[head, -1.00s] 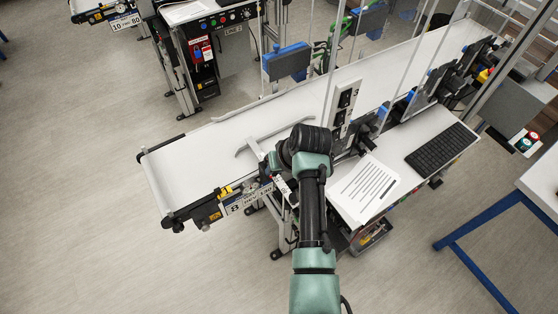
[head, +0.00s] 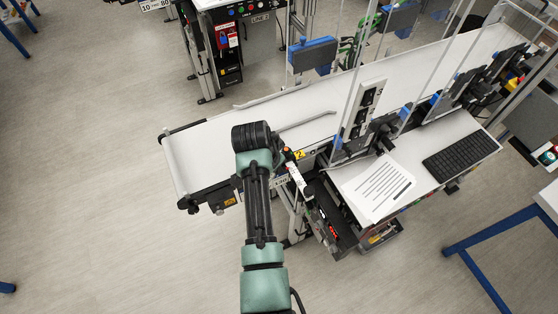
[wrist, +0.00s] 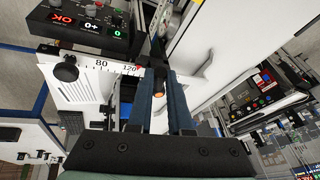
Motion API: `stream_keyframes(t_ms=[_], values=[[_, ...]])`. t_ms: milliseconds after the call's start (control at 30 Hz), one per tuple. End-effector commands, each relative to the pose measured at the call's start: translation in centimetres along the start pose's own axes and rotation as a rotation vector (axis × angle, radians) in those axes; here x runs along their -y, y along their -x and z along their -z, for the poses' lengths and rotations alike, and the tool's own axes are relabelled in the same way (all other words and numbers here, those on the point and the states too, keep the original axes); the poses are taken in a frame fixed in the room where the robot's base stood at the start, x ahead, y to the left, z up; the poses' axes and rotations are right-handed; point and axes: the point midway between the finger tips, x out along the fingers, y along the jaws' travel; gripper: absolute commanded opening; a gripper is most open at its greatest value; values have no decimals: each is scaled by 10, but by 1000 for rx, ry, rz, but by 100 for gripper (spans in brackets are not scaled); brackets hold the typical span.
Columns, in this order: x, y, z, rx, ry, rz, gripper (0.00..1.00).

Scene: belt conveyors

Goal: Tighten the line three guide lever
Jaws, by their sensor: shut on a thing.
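In the wrist view my gripper (wrist: 165,95) has its two blue fingers closed around a dark lever with an orange round end (wrist: 159,93). The lever stands at a dark post beside a white scale (wrist: 110,66) marked 80 and 120, with a red pointer near 120. In the head view my gripper is hidden below my dark wrist, over the near edge of the white conveyor belt (head: 205,150). A pale bent guide rail (head: 305,121) lies over the belt, right of my wrist.
A black knob (wrist: 66,68) and a display box (wrist: 85,25) stand left in the wrist view. Another conveyor's control panel (head: 235,40) stands behind. Floor is free at left.

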Motion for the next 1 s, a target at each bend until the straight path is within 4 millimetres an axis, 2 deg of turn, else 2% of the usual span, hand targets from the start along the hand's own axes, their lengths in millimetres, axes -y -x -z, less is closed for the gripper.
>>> stream_keyframes(t_ms=[300, 500, 1000], values=[[15, -5, -1, -48, -225, -87, 0], [19, -5, -1, -66, -316, -125, 0], [22, -4, 1, -78, -380, -152, 0]])
